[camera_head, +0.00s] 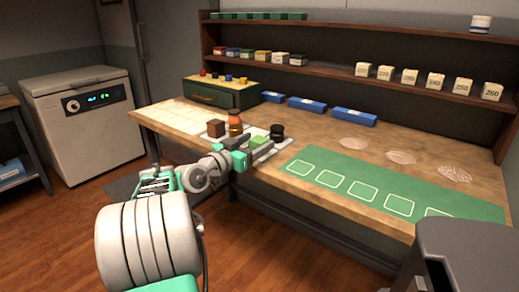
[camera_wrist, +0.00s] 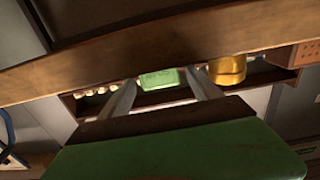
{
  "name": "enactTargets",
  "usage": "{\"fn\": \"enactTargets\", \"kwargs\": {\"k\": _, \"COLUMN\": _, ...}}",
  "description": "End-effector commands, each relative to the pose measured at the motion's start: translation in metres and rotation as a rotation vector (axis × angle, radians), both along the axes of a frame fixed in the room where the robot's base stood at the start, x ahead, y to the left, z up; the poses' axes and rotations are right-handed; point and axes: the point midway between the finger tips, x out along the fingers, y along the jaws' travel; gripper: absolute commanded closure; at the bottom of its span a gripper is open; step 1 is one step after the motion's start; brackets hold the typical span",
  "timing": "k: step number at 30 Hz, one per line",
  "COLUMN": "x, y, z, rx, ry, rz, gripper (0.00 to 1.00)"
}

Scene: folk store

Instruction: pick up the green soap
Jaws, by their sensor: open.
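The green soap (camera_head: 258,141) is a small light-green block on a pale mat near the front edge of the wooden counter. In the wrist view the soap (camera_wrist: 160,78) shows between my two fingers, beyond their tips. My gripper (camera_head: 248,150) is at the counter's front edge, close to the soap. In the wrist view my gripper (camera_wrist: 163,90) has its fingers spread apart with nothing held between them. Whether a finger touches the soap cannot be told.
A brown block (camera_head: 215,128), an amber jar (camera_head: 235,130) and a dark jar (camera_head: 277,135) stand close around the soap. The yellow jar (camera_wrist: 228,70) is just beside the right finger in the wrist view. A green mat (camera_head: 380,186) with marked squares lies to the right.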

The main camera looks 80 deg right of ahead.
Motion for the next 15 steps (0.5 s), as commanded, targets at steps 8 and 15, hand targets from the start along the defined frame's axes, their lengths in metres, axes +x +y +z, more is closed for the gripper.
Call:
{"fn": "enactTargets", "kwargs": {"k": 8, "x": -0.006, "y": -0.0142, "z": 0.0, "rx": 0.001, "ry": 0.0, "rz": 0.001, "gripper": 0.27}}
{"fn": "enactTargets", "kwargs": {"k": 15, "x": -0.0056, "y": -0.0138, "z": 0.0, "rx": 0.001, "ry": 0.001, "rz": 0.002, "gripper": 0.42}}
